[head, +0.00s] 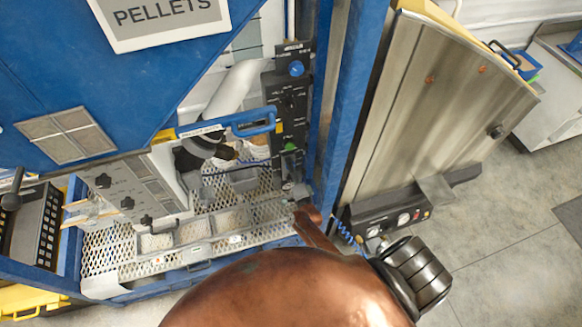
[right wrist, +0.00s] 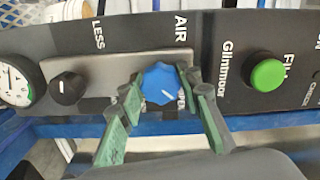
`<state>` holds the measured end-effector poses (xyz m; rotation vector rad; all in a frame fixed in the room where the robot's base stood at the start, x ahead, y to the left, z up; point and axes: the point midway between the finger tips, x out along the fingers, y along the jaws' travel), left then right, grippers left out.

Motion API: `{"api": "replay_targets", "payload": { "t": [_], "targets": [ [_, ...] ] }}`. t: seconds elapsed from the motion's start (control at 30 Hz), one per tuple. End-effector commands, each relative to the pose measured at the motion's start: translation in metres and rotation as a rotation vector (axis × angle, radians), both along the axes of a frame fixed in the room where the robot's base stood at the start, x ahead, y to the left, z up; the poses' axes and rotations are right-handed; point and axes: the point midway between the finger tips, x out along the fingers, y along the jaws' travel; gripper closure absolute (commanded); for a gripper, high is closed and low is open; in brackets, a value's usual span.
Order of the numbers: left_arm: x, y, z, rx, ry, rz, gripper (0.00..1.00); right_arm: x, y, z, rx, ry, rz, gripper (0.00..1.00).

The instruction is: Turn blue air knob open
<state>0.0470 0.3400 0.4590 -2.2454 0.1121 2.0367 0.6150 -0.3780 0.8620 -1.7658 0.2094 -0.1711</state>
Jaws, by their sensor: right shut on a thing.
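The blue air knob (right wrist: 160,83) sits on the dark panel below the word AIR in the right wrist view. Its white mark points to the lower right, toward a partly covered label. My right gripper (right wrist: 161,90) is shut on this knob, with one green-padded finger on each side. In the head view the right gripper (head: 292,190) is small at the lower end of the black control panel (head: 290,105), beyond my copper-coloured arm. The held knob cannot be made out there. My left gripper is not in view.
A green button (right wrist: 268,75) is right of the knob; a black knob (right wrist: 68,88) and a gauge (right wrist: 14,84) are left. In the head view, a blue post (head: 345,100) stands right of the panel, and a perforated tray (head: 105,250) lies left.

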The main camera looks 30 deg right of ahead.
Motion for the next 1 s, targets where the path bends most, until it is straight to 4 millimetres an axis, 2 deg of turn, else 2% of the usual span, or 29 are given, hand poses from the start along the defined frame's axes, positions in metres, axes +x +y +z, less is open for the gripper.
{"api": "replay_targets", "payload": {
  "t": [0.4, 0.43, 0.5, 0.7, 1.0],
  "targets": [
    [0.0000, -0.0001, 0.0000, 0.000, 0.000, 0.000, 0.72, -0.0004, 0.0011, -0.0015, -0.008, 0.006, 0.002, 0.92],
    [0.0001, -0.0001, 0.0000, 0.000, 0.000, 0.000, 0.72, -0.0006, 0.0011, -0.0016, -0.008, 0.006, 0.002, 0.67],
    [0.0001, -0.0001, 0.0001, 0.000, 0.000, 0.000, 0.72, -0.0005, 0.0010, -0.0015, -0.008, 0.006, 0.002, 0.63],
    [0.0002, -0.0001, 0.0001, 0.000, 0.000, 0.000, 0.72, -0.0004, 0.0006, -0.0008, -0.008, 0.003, 0.001, 0.50],
    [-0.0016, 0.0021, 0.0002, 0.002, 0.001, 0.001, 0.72, -0.0026, 0.0007, -0.0008, -0.007, 0.003, 0.000, 0.50]
  ]
}}
